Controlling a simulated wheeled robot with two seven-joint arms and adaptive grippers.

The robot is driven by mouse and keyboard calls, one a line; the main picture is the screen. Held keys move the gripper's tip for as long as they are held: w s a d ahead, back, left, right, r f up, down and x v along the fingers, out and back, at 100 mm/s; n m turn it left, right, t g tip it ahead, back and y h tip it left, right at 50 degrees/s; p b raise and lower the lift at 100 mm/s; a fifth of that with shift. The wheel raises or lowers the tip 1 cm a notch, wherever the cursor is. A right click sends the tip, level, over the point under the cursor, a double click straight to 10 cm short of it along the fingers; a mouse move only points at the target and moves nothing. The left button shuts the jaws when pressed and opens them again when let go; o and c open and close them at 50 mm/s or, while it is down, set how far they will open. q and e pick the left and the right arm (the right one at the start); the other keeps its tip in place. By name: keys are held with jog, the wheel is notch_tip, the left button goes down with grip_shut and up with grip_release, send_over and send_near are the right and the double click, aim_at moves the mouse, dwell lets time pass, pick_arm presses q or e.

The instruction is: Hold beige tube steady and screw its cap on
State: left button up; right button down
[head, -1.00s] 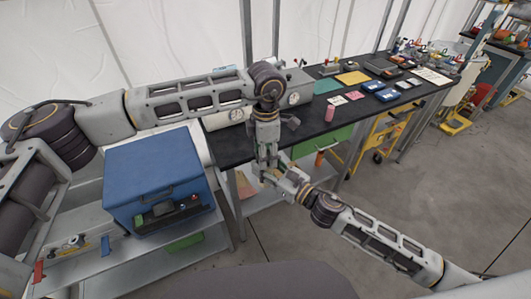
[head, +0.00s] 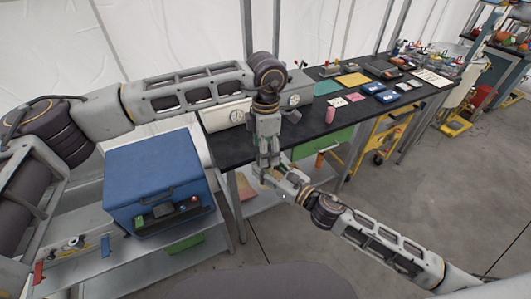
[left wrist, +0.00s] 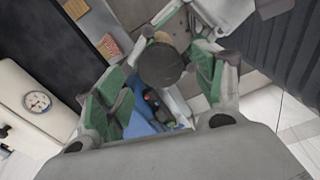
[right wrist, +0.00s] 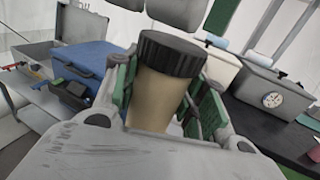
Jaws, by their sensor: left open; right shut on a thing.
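The beige tube (right wrist: 156,100) stands upright in the right wrist view, between the green pads of my right gripper (right wrist: 165,92), which is shut on it. The black ribbed cap (right wrist: 171,54) sits on the tube's top; how far it is threaded I cannot tell. My left gripper (head: 266,158) points down from above, over my right gripper (head: 268,172). In the left wrist view the round cap top (left wrist: 160,65) shows between the spread green pads of my left gripper (left wrist: 160,88), with gaps on both sides. The tube is hardly visible in the head view.
A blue case (head: 150,180) stands on a grey metal shelf at the left. The black workbench (head: 225,145) behind the grippers bears a grey box with a dial (head: 297,88) and several small items. Open floor (head: 430,190) lies to the right.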

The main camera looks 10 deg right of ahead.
pick_arm(q)
jog(key=shift+r, duration=1)
jog(key=shift+c, duration=0.3)
jog(key=shift+s+d, duration=0.1)
jog(key=shift+d, duration=0.1)
jog(key=shift+d+r, duration=0.2)
jog(key=shift+r, duration=0.1)
jog(key=shift+d+r+n+h, duration=0.25)
jog(key=shift+r+n+h, duration=0.05)
jog(key=shift+r, duration=0.6)
jog(key=shift+a+r+n, duration=0.2)
jog(key=shift+r+n, duration=0.3)
jog(key=shift+n, duration=0.6)
jog(key=shift+a+r+n, duration=0.1)
jog(key=shift+a+n, duration=0.15)
jog(key=shift+n, duration=0.85)
jog(key=shift+a+n, duration=0.2)
jog(key=shift+n, duration=0.9)
